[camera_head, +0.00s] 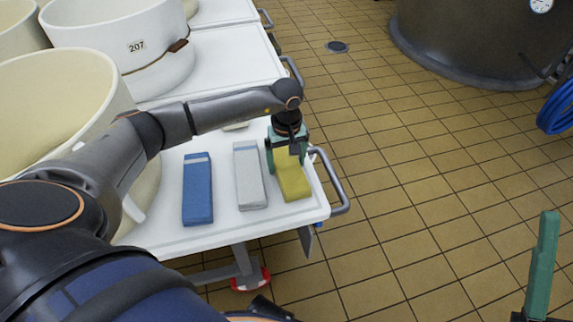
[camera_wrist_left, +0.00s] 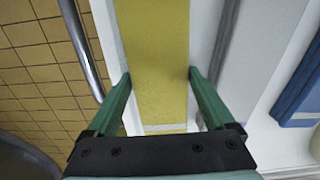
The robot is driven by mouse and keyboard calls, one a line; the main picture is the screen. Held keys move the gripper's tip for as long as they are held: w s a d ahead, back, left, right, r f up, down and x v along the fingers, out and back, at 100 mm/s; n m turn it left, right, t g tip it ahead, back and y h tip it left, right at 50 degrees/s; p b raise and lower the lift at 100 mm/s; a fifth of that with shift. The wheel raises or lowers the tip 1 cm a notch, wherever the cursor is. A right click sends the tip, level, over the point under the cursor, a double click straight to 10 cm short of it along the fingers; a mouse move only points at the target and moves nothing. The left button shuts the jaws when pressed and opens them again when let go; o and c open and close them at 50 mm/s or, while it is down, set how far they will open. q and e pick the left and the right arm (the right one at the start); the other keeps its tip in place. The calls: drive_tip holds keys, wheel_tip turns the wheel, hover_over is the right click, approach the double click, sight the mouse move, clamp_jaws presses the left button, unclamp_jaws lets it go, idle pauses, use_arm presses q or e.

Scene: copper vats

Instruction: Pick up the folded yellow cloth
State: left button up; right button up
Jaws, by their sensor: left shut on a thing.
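The folded yellow cloth (camera_head: 293,183) is at the right end of the white cart top, near its handle. My left gripper (camera_head: 287,158) comes down over it from above, with its green fingers on either side. In the left wrist view the yellow cloth (camera_wrist_left: 158,55) fills the gap between the fingers (camera_wrist_left: 159,78), which are shut on it. I cannot tell any gap between the cloth and the cart top. One green finger of my right gripper (camera_head: 542,265) shows at the lower right, over the floor; its other finger is not visible.
A grey folded cloth (camera_head: 249,177) lies just left of the yellow one, and a blue folded cloth (camera_head: 197,190) lies further left. Large cream vats (camera_head: 130,45) stand on the carts. The cart's metal handle (camera_head: 333,182) is close on the right. Tiled floor (camera_head: 420,180) is open beyond.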

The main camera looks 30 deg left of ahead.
use_arm(q)
drive_tip(key=c, duration=0.4)
drive_tip(key=shift+r, duration=0.15)
